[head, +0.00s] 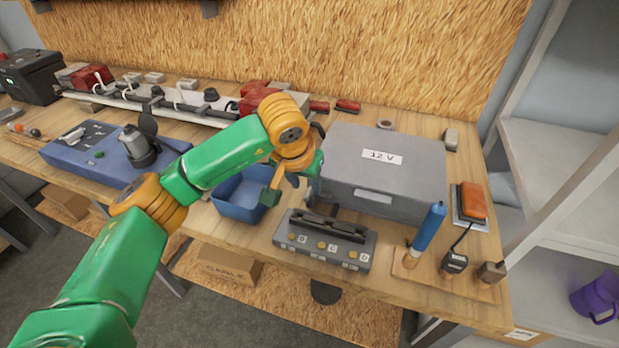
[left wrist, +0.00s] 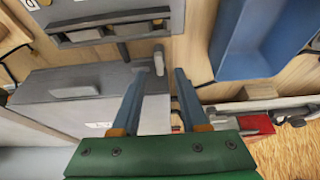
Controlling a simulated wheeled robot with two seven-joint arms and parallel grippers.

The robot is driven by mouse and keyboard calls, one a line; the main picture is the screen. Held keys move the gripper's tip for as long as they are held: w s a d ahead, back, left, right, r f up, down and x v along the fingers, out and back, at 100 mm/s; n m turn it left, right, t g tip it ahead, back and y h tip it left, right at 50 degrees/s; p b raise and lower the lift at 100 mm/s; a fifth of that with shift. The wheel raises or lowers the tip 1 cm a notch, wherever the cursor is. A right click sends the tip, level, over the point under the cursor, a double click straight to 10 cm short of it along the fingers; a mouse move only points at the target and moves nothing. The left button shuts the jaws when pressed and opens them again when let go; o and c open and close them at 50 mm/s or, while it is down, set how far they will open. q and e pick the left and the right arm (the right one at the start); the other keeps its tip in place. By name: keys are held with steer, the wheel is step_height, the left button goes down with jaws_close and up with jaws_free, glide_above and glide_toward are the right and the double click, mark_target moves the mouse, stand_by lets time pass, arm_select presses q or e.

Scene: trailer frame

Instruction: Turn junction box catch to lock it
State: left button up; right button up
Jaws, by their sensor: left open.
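The grey junction box (head: 430,165), labelled 12 V, sits on the wooden bench with its lid down. It also shows in the left wrist view (left wrist: 50,110). A small grey lever, which looks like the catch (left wrist: 159,62), stands at the box's edge. In the head view I cannot make it out beside my gripper. My left gripper (head: 283,190) is open at the box's left side, above the blue bin's right edge. In the left wrist view its two fingers (left wrist: 160,75) are apart, with the lever between their tips; I cannot tell whether they touch it. My right gripper is not in view.
A blue bin (head: 232,208) stands left of the box. A grey switch panel (head: 325,256) lies in front. A blue-handled tool (head: 428,228) and an orange-topped block (head: 473,202) stand to the right. A long blue unit (head: 85,165) is at the left.

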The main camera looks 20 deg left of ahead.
mark_target(309, 190)
arm_select(q)
steer(key=x, duration=0.2)
steer(key=shift+w+f, duration=0.15)
steer(key=shift+f, duration=0.15)
steer(key=shift+w+f, duration=0.1)
steer(key=shift+w, duration=0.1)
steer(key=shift+s, duration=0.2)
jaws_close()
steer(key=shift+n, duration=0.3)
steer(key=shift+d+n+y+b, duration=0.25)
steer(key=shift+n+y+b, duration=0.2)
steer(key=shift+n, duration=0.45)
steer(key=shift+w+d+n+g+y+b, duration=0.15)
steer(key=shift+n+y+b, duration=0.15)
steer(key=shift+n, duration=0.55)
steer(key=shift+d+n+g+y+b, duration=0.15)
steer(key=shift+n+y, duration=0.1)
steer(key=shift+n, duration=0.6)
steer(key=shift+r, duration=0.2)
